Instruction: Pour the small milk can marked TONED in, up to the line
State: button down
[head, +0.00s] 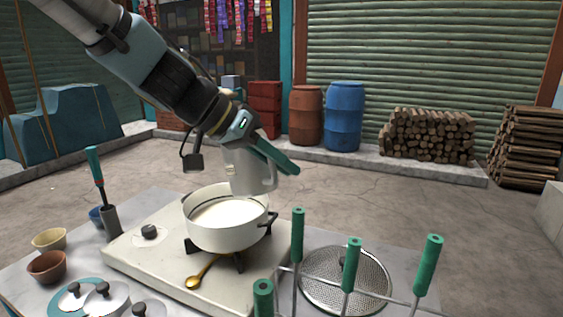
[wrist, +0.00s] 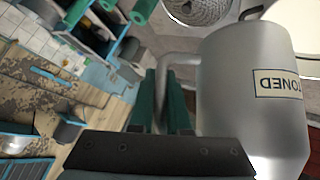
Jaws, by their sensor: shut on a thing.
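The small metal milk can (head: 252,176) is held above the right rim of the white pot (head: 228,238). In the wrist view the can (wrist: 245,125) carries a TONED label (wrist: 282,84), which appears upside down. My gripper (head: 272,155) is shut on the can's handle; the wrist view shows the green fingers (wrist: 171,100) around the handle (wrist: 178,60). The pot holds white milk (head: 226,214), with a thin dark line around its inner wall above the milk. The can looks near upright; its mouth is hidden and no stream of milk shows.
The pot stands on a pale stove (head: 150,270) with a knob (head: 149,232). A round strainer (head: 345,282) and green-handled rods (head: 354,265) stand right. Bowls (head: 47,267) and lidded tins (head: 106,298) sit left.

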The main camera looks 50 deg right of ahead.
jog(key=shift+s+r+g+p, duration=0.15)
jog(key=shift+r+g+p, duration=0.2)
jog(key=shift+p, duration=0.25)
jog(key=shift+s+f+n+g+p, duration=0.3)
jog(key=shift+f+n+g+p, duration=0.2)
jog(key=shift+n+g+p, duration=0.35)
jog(key=shift+r+n+g+p, duration=0.2)
jog(key=shift+n+g+p, duration=0.15)
jog(key=shift+g+p, duration=0.9)
jog(key=shift+w+p, duration=0.1)
jog(key=shift+p, duration=0.2)
jog(key=shift+w+r+n+g, duration=0.25)
jog(key=shift+r+n+g, duration=0.1)
jog(key=shift+n, duration=0.05)
jog(key=shift+w+r+p, duration=0.1)
jog(key=shift+r+p, duration=0.05)
jog(key=shift+p, duration=0.2)
jog(key=shift+w+d+r+n+g, duration=0.1)
jog(key=shift+w+r+n+g, duration=0.1)
jog(key=shift+n+g, duration=0.3)
jog(key=shift+w+r+p, duration=0.15)
jog(key=shift+w+p, duration=0.05)
jog(key=shift+p, duration=0.1)
